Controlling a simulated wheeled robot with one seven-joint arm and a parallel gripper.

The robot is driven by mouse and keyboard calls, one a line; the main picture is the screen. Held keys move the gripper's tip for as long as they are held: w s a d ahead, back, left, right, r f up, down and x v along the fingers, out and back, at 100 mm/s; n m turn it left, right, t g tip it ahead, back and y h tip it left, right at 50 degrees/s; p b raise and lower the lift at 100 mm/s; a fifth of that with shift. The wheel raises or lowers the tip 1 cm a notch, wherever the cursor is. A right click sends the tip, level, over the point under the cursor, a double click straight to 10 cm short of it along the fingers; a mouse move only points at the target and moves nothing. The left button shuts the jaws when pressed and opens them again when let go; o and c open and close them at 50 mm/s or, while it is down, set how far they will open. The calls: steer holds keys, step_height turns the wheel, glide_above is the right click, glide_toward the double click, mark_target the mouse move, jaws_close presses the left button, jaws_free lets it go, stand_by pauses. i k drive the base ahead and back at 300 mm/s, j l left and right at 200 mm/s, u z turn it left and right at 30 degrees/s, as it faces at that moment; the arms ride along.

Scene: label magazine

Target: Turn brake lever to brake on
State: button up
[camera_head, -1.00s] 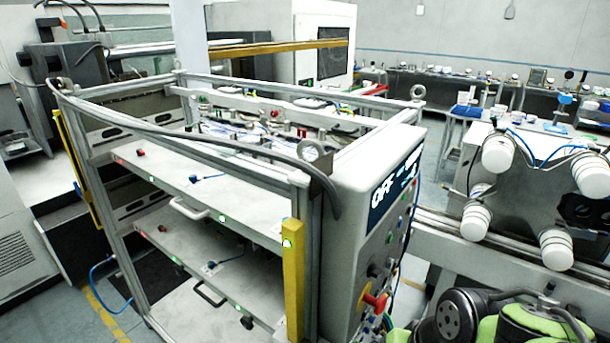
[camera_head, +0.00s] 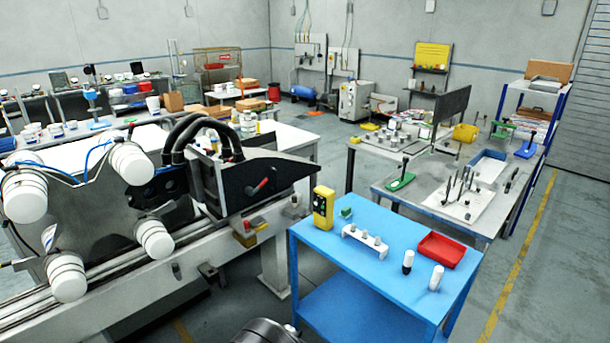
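A small red lever (camera_head: 257,187) sits on the side of a black wedge-shaped housing (camera_head: 270,178). The housing is mounted on the grey machine rail at left centre. It looks like the brake lever, but no label on it can be read, and its exact setting cannot be told. My gripper is not in view. A dark rounded part at the bottom edge looks like a piece of my arm, well below and apart from the lever.
A blue table (camera_head: 330,240) stands right of the machine, holding a yellow device (camera_head: 323,207), a white rack (camera_head: 365,244) and a red tray (camera_head: 440,250). White rollers (camera_head: 132,163) stick out at left. Grey workbenches stand behind. Floor is open at far right.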

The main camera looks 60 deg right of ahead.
mark_target(260, 186)
steer(key=i+l+z, duration=0.3)
steer(key=z, duration=0.15)
steer(key=i+l+z, duration=0.35)
steer(key=z, duration=0.15)
steer(key=i+l+z, duration=0.2)
steer(key=i+z, duration=0.25)
steer(key=k, duration=0.05)
